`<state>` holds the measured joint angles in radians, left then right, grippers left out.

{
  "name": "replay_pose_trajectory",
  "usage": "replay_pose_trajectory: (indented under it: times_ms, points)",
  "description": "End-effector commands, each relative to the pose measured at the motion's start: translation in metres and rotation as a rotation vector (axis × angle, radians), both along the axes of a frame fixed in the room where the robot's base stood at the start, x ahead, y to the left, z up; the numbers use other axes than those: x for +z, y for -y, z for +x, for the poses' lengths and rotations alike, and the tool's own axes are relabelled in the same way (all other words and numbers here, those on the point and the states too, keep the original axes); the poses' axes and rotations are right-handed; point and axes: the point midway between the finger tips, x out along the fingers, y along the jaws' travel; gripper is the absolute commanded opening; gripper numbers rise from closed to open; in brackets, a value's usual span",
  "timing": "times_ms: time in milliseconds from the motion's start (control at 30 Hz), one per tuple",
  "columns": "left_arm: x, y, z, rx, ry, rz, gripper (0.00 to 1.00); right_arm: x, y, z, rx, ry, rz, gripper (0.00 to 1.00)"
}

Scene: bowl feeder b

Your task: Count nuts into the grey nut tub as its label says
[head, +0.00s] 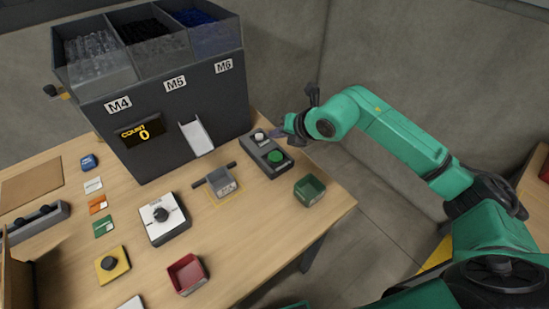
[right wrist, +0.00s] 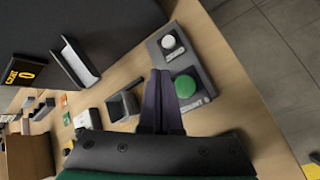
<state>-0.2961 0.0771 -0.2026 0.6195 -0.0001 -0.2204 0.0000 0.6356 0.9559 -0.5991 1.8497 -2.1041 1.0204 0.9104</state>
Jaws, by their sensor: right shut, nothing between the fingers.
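The grey nut tub (head: 222,184) sits on the table in front of the feeder chute (head: 196,133); its label is too small to read. It also shows in the right wrist view (right wrist: 123,107). The feeder (head: 170,95) has bins marked M4, M5 and M6, and its display (head: 141,133) reads count 0. A button box (head: 267,154) with a white and a green button stands right of the feeder. My right gripper (head: 277,133) is shut and empty above the button box; its fingertips (right wrist: 160,73) appear beside the green button (right wrist: 186,86) in the wrist view.
A white box with a black knob (head: 163,218), a red tub (head: 187,274), a green tub (head: 309,190) and a yellow block with a black button (head: 112,264) stand on the table. Small coloured cards lie at the left. Bare table lies between the red and green tubs.

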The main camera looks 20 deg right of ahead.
Motion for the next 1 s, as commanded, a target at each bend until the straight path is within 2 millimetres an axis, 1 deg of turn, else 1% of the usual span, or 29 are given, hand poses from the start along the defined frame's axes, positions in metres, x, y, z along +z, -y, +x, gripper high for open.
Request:
replay_pose_trajectory:
  times_ms: [33,100,200,233,333,467,1000]
  points:
    - [-0.009,0.0,0.006,0.0,0.011,0.0,0.5,-0.013,0.0,0.0,0.0,-0.001,-0.001,0.0]
    - [-0.015,0.0,0.009,0.0,0.016,-0.001,0.5,-0.024,0.0,0.0,0.001,-0.001,0.0,0.0]
    - [-0.024,0.0,0.006,0.001,0.012,-0.001,0.5,-0.04,0.0,-0.001,0.001,-0.003,0.0,0.0]
    - [-0.031,0.0,0.005,0.001,0.01,0.0,0.5,-0.046,0.0,-0.001,0.001,-0.002,0.0,0.0]
    - [-0.043,-0.001,0.0,0.002,0.002,0.001,0.5,-0.057,0.0,0.0,0.001,-0.001,0.0,0.0]
    - [-0.047,-0.002,-0.002,0.003,-0.002,0.002,0.5,-0.062,0.0,0.0,0.001,-0.001,0.0,0.0]
    - [-0.045,-0.003,-0.003,0.002,-0.003,0.005,0.5,-0.06,0.0,0.0,0.001,-0.001,0.0,0.0]
